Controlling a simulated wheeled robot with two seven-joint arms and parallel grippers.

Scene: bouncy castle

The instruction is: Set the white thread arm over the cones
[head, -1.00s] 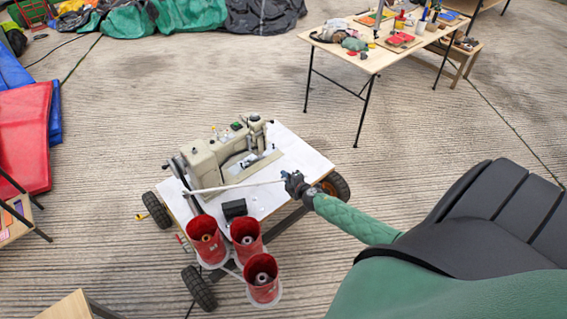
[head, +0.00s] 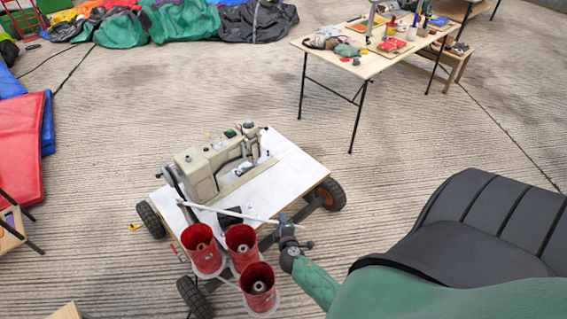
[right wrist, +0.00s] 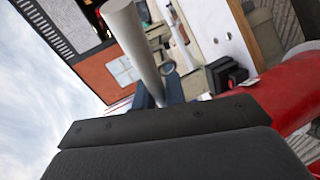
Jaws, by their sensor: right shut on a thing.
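The white thread arm (head: 235,213) is a thin rod that reaches from a post at the left of the sewing machine across the front of the white table. My right gripper (head: 284,221) is shut on its free right end. In the right wrist view the rod (right wrist: 130,35) runs down to the dark blue fingers (right wrist: 168,90). The cones stand in red cups at the table's near side: a left one (head: 201,245), a middle one (head: 242,247) and a near one (head: 259,286). The rod lies behind the cups in the picture. My left gripper is out of view.
The beige sewing machine (head: 212,163) stands on the wheeled white table (head: 290,170), with a black box (head: 230,216) near the rod. A work table (head: 375,62) with tools stands at the back right. Red and blue mats (head: 22,145) lie at left.

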